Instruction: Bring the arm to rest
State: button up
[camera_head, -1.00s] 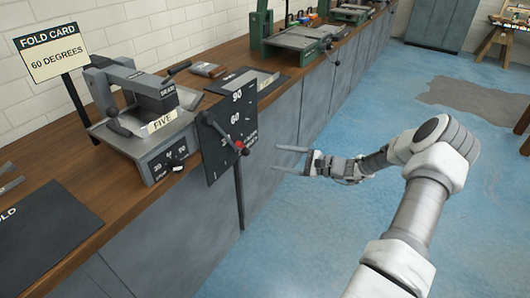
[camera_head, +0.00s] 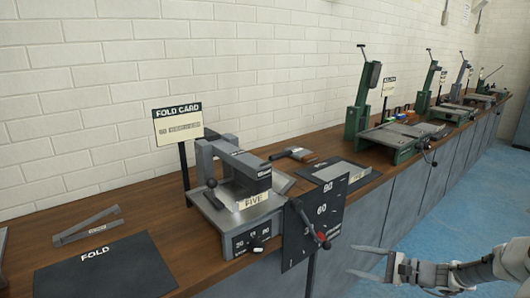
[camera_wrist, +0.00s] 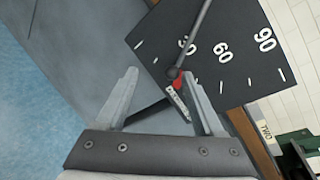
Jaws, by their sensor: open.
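My gripper (camera_head: 368,262) is at the lower right of the head view, in front of the bench and apart from it. Its two fingers are spread, and nothing is between them. It also shows in the wrist view (camera_wrist: 165,95), with both fingers apart. In the head view the gripper is to the right of and lower than the black angle dial (camera_head: 318,222), which carries a lever with a red part (camera_head: 322,238). In the wrist view the dial (camera_wrist: 225,50) is beyond the fingers, which appear clear of it. My forearm runs off the right edge.
A grey folding machine (camera_head: 236,190) stands on the wooden bench (camera_head: 190,222) beside a "FOLD CARD" sign (camera_head: 178,122). A black "FOLD" mat (camera_head: 105,268) lies at left. Green machines (camera_head: 400,138) stand farther along. The blue floor (camera_head: 425,220) right of the bench is clear.

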jog(key=s+a+r+n+g+h+p, duration=0.1)
jog(key=s+a+r+n+g+h, duration=0.3)
jog(key=s+a+r, duration=0.4)
jog(key=s+a+r+n+g+h+p, duration=0.1)
jog(key=s+a+r+n+g+h, duration=0.3)
jog(key=a+r, duration=0.5)
jog(key=s+d+r+n+t+h+b, duration=0.15)
jog(key=s+n, duration=0.25)
jog(key=s, duration=0.4)
jog(key=s+r+n+t+h+b, duration=0.1)
jog(key=s+r+n+t+h, duration=0.25)
jog(key=s, duration=0.55)
notch_tip(320, 180, up, 18)
jog(key=n+p, duration=0.1)
jog(key=p, duration=1.8)
jog(key=shift+s+d+r+g+y, duration=0.15)
jog(key=shift+s+r+g+y, duration=0.15)
jog(key=shift+y, duration=0.1)
jog(key=shift+w, duration=0.1)
